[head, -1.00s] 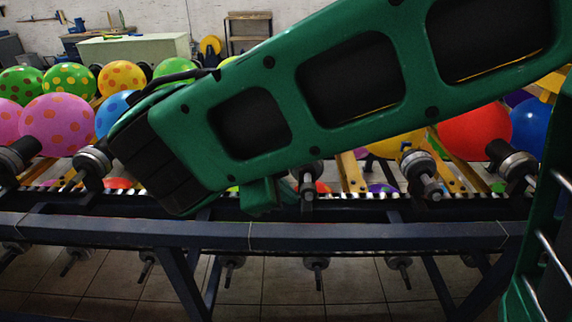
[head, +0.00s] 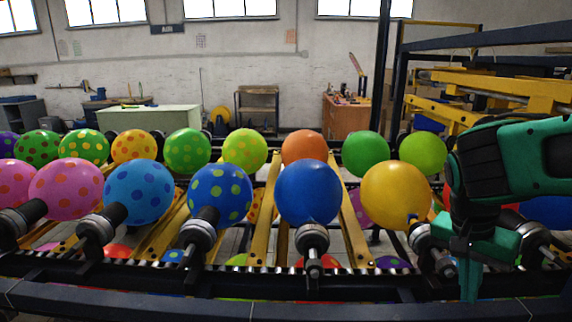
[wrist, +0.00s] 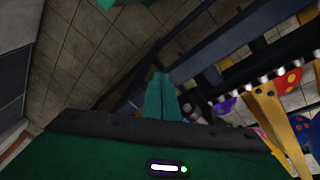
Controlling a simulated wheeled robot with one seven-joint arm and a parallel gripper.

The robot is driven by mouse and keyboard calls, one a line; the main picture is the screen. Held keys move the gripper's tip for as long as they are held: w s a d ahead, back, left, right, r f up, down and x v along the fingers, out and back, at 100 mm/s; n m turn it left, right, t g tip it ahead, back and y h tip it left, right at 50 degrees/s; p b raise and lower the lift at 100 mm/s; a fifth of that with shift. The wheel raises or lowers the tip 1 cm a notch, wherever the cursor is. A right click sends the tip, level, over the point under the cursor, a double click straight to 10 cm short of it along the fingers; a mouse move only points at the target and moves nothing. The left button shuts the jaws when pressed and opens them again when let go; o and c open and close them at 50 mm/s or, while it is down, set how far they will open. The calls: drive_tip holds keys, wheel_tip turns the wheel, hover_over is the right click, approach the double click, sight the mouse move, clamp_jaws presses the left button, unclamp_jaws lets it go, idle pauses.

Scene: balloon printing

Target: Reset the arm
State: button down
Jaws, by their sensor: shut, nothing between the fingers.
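My arm (head: 520,160) is dark green and reaches in from the right edge of the head view. My gripper (head: 468,290) hangs from it, pointing down in front of the conveyor rail at the right. Its fingers are together and hold nothing. The gripper also shows in the wrist view (wrist: 160,88), with the fingers closed above the tiled floor beside the dark conveyor frame. Part of a yellow balloon's holder and a red balloon are hidden behind the arm.
The conveyor frame (head: 250,312) crosses the front. Balloons sit on holders along it, among them a blue one (head: 308,193), a yellow one (head: 396,193) and a pink dotted one (head: 66,190). A yellow and dark machine frame (head: 470,85) stands at the back right.

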drive_tip(key=s+d+f+n+y, duration=0.1)
drive_tip(key=s+d+n, duration=0.1)
drive_tip(key=s, duration=0.4)
drive_tip(key=s+d+f+n+y, duration=0.1)
drive_tip(key=s+d+n+y, duration=0.1)
drive_tip(key=s+d, duration=0.2)
drive_tip(key=s, duration=0.2)
drive_tip(key=shift+s+f, duration=0.4)
drive_tip(key=shift+w+f, duration=0.25)
drive_tip(key=shift+w, duration=0.35)
